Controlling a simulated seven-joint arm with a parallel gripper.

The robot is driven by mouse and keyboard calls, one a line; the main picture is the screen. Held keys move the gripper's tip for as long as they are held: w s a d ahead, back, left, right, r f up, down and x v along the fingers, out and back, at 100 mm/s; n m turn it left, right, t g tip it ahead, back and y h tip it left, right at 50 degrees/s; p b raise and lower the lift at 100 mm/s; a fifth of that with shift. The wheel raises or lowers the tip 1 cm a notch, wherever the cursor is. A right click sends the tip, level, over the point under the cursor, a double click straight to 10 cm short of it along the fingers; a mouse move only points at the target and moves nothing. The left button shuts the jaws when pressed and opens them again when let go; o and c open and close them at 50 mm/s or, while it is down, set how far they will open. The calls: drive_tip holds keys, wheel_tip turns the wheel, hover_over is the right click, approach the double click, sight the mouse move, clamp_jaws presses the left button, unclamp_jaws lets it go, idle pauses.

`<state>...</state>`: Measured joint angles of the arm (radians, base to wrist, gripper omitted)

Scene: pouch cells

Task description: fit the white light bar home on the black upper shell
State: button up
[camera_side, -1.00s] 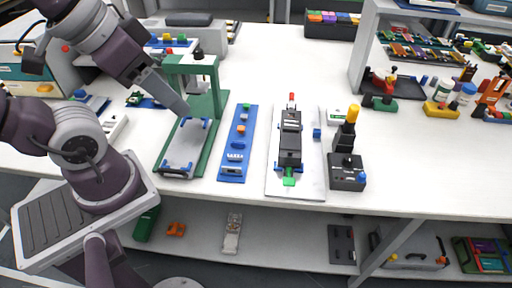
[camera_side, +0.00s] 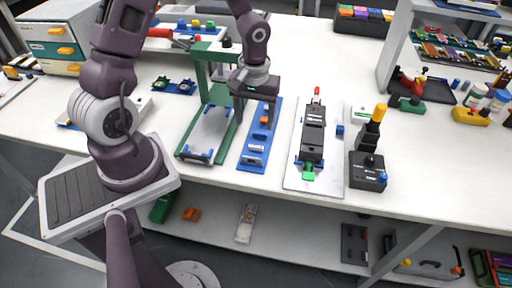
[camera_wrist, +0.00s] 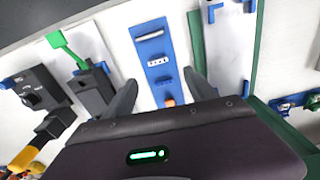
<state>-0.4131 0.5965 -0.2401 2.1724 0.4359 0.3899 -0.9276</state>
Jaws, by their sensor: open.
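The blue tray (camera_side: 247,159) lies on the bench and holds several small parts. A pale slim bar (camera_wrist: 149,35) lies across its end, and a small white dotted piece (camera_wrist: 158,61) sits beside it; I cannot tell for certain which is the light bar. The black upper shell (camera_side: 313,128) appears to be the long black body on a white plate, right of the tray; it also shows in the wrist view (camera_wrist: 95,92). My gripper (camera_side: 254,112) is open and empty above the tray, its fingers (camera_wrist: 160,79) pointing down on either side of it.
A green frame (camera_side: 199,110) with a plate stands just left of my gripper. A black box (camera_side: 367,172) with a yellow-topped lever stands right of the white plate (camera_side: 333,170). A green tab (camera_side: 308,173) sticks out at the shell's near end. The bench's front edge is close.

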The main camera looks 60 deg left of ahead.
sight(256, 147)
drive_tip(key=shift+n, duration=0.3)
drive_tip(key=f, duration=0.9)
drive_tip(key=shift+d+f, duration=0.15)
drive_tip(key=shift+d, duration=0.1)
drive_tip(key=c, duration=1.4)
wheel_tip(256, 147, up, 10)
drive_tip(key=f, duration=0.1)
drive_tip(key=w+d+r, duration=0.2)
drive_tip(key=w, duration=0.6)
drive_tip(key=w+d+r, duration=0.1)
drive_tip(key=w+d, duration=0.2)
drive_tip(key=w, duration=0.5)
drive_tip(key=shift+w+d+r, duration=0.2)
drive_tip(key=shift+w+r, duration=0.05)
drive_tip(key=shift+r, duration=0.1)
